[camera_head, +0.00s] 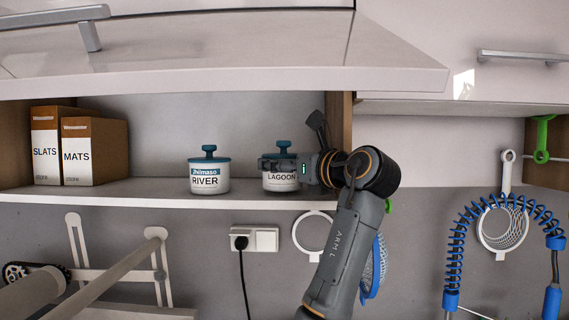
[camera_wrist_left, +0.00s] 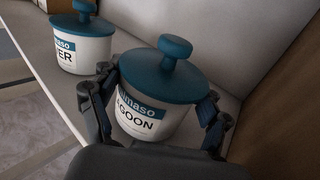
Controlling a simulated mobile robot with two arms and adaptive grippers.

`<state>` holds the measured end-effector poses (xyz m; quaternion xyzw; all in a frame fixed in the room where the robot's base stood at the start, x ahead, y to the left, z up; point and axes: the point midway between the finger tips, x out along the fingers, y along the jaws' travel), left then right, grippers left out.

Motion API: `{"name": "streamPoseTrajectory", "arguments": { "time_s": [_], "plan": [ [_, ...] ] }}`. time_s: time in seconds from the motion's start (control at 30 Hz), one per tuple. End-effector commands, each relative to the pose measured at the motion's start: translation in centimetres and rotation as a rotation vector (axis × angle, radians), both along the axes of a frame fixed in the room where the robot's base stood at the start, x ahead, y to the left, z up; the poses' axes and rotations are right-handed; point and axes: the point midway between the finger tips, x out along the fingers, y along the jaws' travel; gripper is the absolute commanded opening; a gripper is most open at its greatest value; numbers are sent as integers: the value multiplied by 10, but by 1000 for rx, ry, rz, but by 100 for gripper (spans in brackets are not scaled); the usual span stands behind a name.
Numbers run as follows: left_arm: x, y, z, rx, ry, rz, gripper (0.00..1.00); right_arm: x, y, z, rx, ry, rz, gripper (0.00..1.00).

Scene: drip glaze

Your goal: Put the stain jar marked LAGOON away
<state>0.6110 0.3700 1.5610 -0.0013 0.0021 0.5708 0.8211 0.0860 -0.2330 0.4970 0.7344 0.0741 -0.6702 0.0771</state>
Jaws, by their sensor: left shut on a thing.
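The LAGOON jar (camera_head: 281,183) is white with a teal knobbed lid and sits upright at the right end of the open cabinet's shelf (camera_head: 120,192). My left gripper (camera_head: 283,166) comes in from the right and is shut on this jar. In the left wrist view the two fingers (camera_wrist_left: 157,108) lie on either side of the LAGOON jar (camera_wrist_left: 150,122), below its lid. The jar's base appears to be at shelf level; whether it bears on the shelf is hard to tell. My right gripper is not in view.
A similar RIVER jar (camera_head: 209,179) stands left of LAGOON on the shelf; it also shows in the left wrist view (camera_wrist_left: 84,48). SLATS (camera_head: 46,146) and MATS (camera_head: 93,151) boxes stand at the far left. The raised cabinet door (camera_head: 230,60) overhangs the shelf. A wooden side wall (camera_head: 339,120) is close right.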

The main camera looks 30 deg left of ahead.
Motion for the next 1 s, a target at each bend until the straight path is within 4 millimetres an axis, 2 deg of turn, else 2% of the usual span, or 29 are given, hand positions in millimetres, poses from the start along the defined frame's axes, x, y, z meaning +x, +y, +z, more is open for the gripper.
{"name": "streamPoseTrajectory", "arguments": {
  "time_s": [0.53,1.0],
  "plan": [
    [0,0,1,2,-2,0,32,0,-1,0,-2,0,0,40],
    [0,0,-8,2,-2,0,32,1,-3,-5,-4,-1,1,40]
  ]
}}
